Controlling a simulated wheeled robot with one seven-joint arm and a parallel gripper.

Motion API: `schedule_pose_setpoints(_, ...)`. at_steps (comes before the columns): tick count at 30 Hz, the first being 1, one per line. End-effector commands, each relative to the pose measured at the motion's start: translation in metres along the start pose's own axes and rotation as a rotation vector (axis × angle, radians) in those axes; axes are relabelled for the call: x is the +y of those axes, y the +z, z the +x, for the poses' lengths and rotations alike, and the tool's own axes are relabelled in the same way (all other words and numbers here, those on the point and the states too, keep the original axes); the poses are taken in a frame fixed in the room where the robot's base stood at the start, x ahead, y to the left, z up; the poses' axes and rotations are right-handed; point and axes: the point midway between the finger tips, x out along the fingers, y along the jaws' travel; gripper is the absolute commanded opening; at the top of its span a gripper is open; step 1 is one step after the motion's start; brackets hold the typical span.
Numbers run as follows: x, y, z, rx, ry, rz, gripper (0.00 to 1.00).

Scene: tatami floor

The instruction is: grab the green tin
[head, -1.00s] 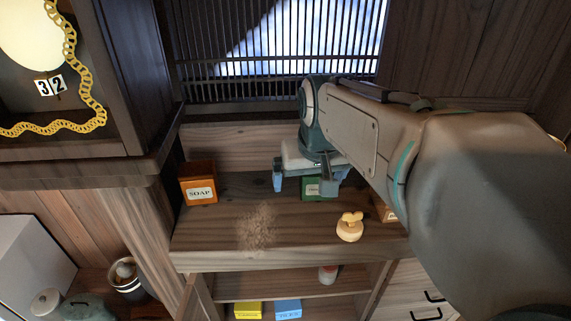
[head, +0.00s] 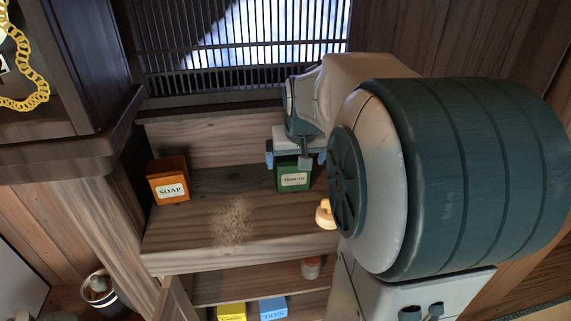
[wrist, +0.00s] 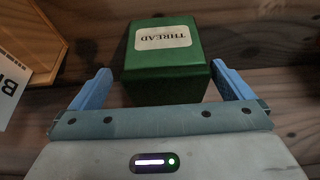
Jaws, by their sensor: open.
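The green tin (head: 293,174) stands on the wooden shelf top, toward the back. In the wrist view the green tin (wrist: 165,70) carries a white label reading THREAD, upside down there. My gripper (head: 296,156) is at the tin, with its fingers pointing toward it. In the wrist view my gripper (wrist: 165,85) is open, with one blue finger on each side of the tin's near part. Part of the tin is hidden behind the gripper in the head view.
An orange soap box (head: 169,180) stands left on the same shelf top. A brown patch of specks (head: 233,220) lies mid-shelf. A pale yellow object (head: 325,214) is partly hidden by my arm. A wooden box (wrist: 35,40) is near the gripper's left. A lattice (head: 240,45) rises behind.

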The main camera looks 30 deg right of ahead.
Motion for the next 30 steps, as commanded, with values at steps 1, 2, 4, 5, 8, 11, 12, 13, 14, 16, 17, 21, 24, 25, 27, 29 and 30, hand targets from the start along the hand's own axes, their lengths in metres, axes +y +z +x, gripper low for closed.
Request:
schedule_pose_setpoints(1,-0.002,0.0,0.007,-0.004,0.0,-0.001,1.0)
schedule_pose_setpoints(2,-0.003,0.0,0.012,-0.006,0.0,-0.001,1.0)
schedule_pose_setpoints(4,-0.005,-0.001,0.023,-0.006,0.0,-0.001,1.0)
schedule_pose_setpoints(5,-0.006,-0.002,0.027,-0.005,0.0,-0.001,1.0)
schedule_pose_setpoints(8,-0.006,-0.001,0.04,-0.004,0.0,0.0,1.0)
schedule_pose_setpoints(11,-0.006,-0.002,0.046,-0.002,0.0,-0.001,1.0)
schedule_pose_setpoints(12,-0.006,-0.002,0.046,-0.001,0.0,-0.001,1.0)
schedule_pose_setpoints(13,-0.006,-0.002,0.047,-0.001,0.0,-0.001,1.0)
schedule_pose_setpoints(14,-0.006,-0.002,0.047,0.0,0.0,-0.001,1.0)
schedule_pose_setpoints(16,-0.006,-0.002,0.046,0.0,-0.001,-0.001,1.0)
schedule_pose_setpoints(17,-0.006,-0.002,0.046,0.0,-0.001,-0.001,1.0)
schedule_pose_setpoints(21,-0.006,-0.002,0.046,-0.001,-0.001,-0.001,0.67)
schedule_pose_setpoints(24,-0.006,-0.002,0.046,-0.001,0.0,-0.001,0.46)
schedule_pose_setpoints(25,-0.006,-0.002,0.046,0.001,-0.001,-0.001,0.46)
schedule_pose_setpoints(27,-0.006,-0.002,0.046,0.001,0.0,-0.001,0.46)
schedule_pose_setpoints(29,-0.006,-0.002,0.046,0.001,0.0,-0.001,0.46)
schedule_pose_setpoints(30,-0.006,-0.003,0.045,0.001,0.0,-0.001,0.46)
